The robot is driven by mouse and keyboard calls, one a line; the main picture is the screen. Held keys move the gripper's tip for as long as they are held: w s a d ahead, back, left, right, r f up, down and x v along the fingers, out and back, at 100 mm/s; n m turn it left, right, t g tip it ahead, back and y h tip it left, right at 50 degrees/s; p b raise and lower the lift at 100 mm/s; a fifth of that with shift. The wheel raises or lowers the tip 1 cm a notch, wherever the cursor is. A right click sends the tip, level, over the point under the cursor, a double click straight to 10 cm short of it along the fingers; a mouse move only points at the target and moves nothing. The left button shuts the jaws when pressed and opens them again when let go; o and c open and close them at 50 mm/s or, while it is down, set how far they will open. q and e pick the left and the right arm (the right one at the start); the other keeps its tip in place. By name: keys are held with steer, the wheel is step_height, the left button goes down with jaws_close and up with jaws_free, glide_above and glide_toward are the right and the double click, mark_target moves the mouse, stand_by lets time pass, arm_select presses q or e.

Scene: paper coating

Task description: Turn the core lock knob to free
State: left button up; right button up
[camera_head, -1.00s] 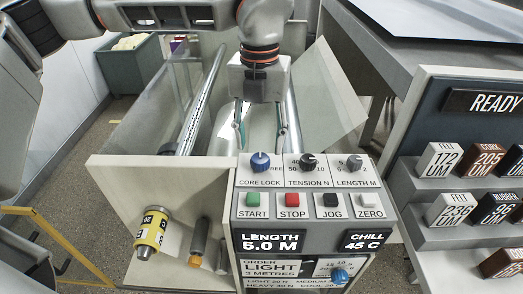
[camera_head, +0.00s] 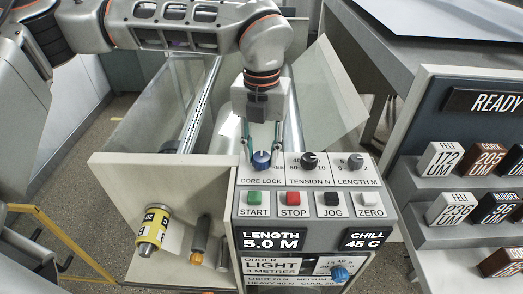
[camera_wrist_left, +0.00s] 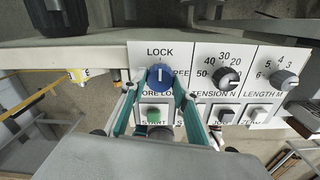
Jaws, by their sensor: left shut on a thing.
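The core lock knob (camera_head: 262,160) is blue, at the top left of the control panel (camera_head: 315,205). In the left wrist view the knob (camera_wrist_left: 161,76) has a white pointer line toward the word LOCK; FREE is printed to its right, partly hidden by a finger. My left gripper (camera_head: 262,158) comes down from behind the panel, its two teal fingers on either side of the knob. In the left wrist view the left gripper (camera_wrist_left: 160,80) is shut on the knob from both sides. My right gripper is not in view.
START (camera_head: 254,198), STOP (camera_head: 293,198), JOG and ZERO buttons lie in front. A rack of labelled blocks (camera_head: 445,165) stands at right. A yellow-banded roll (camera_head: 152,229) is at left.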

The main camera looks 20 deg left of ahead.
arm_select(q)
steer(key=shift+m, duration=0.4)
steer(key=m, duration=0.2)
steer(key=shift+m, duration=0.4)
steer(key=m, duration=0.4)
steer(key=shift+r+m, duration=0.1)
steer(key=shift+m, duration=0.2)
steer(key=m+p, duration=0.1)
steer(key=m, duration=0.3)
steer(key=m+p, duration=0.1)
steer(key=m, duration=0.3)
steer(key=shift+m, duration=0.8)
steer(key=o, duration=1.1)
